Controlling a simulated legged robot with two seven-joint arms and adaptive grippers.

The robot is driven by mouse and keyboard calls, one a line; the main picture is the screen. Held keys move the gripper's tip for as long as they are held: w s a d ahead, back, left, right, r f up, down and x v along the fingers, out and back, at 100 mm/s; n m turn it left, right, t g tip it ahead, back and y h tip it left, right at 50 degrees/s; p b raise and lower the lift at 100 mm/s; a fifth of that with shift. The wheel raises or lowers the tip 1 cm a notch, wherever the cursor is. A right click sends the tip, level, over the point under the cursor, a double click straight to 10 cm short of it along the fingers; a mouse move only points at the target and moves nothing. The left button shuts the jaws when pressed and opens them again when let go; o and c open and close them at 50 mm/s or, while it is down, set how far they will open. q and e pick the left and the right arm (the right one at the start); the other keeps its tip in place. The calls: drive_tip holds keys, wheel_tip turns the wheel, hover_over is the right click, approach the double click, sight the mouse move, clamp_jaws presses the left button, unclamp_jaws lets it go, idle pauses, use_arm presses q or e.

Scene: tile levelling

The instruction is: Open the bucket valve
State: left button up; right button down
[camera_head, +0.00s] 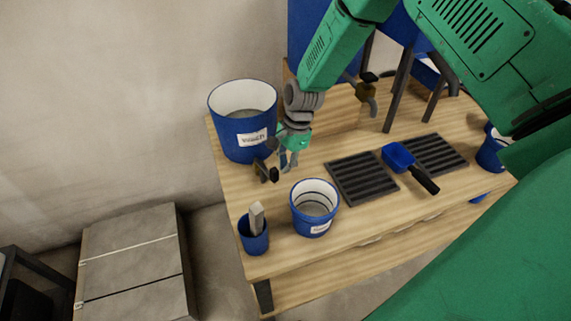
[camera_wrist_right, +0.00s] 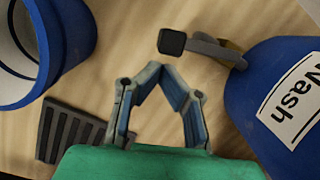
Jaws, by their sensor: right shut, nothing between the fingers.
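The large blue bucket (camera_head: 228,135) with a white inside and a white label stands at the back left of the table. In the right wrist view the bucket (camera_wrist_right: 262,75) shows the label "Wash". Its valve (camera_head: 265,172) sticks out low at the front. In the wrist view the valve lever (camera_wrist_right: 212,48) is grey with a black end, beside a brass-coloured body. My right gripper (camera_head: 289,163) is just right of the valve; in the wrist view the gripper (camera_wrist_right: 158,70) is shut and empty, its tips apart from the black end. My left gripper is not in view.
A smaller blue bucket (camera_head: 314,208) and a blue cup (camera_head: 254,238) with a tool stand in front. Dark grates (camera_head: 362,177) and a blue scoop (camera_head: 398,156) lie to the right. Bare table lies around the bucket valve.

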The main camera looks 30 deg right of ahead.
drive_tip(key=shift+s+a+r+m+p, duration=0.15)
drive_tip(key=shift+a+m+p, duration=0.1)
drive_tip(key=shift+a+p, duration=0.25)
drive_tip(key=shift+a+r+m+p, duration=0.1)
drive_tip(key=shift+a+m+p, duration=0.15)
drive_tip(key=shift+a+p, duration=0.15)
drive_tip(key=shift+a+m+p, duration=0.3)
drive_tip(key=shift+a+m, duration=0.1)
drive_tip(key=shift+a, duration=0.15)
drive_tip(key=shift+f, duration=0.1)
drive_tip(key=shift+d, duration=0.15)
drive_tip(key=shift+d, duration=0.1)
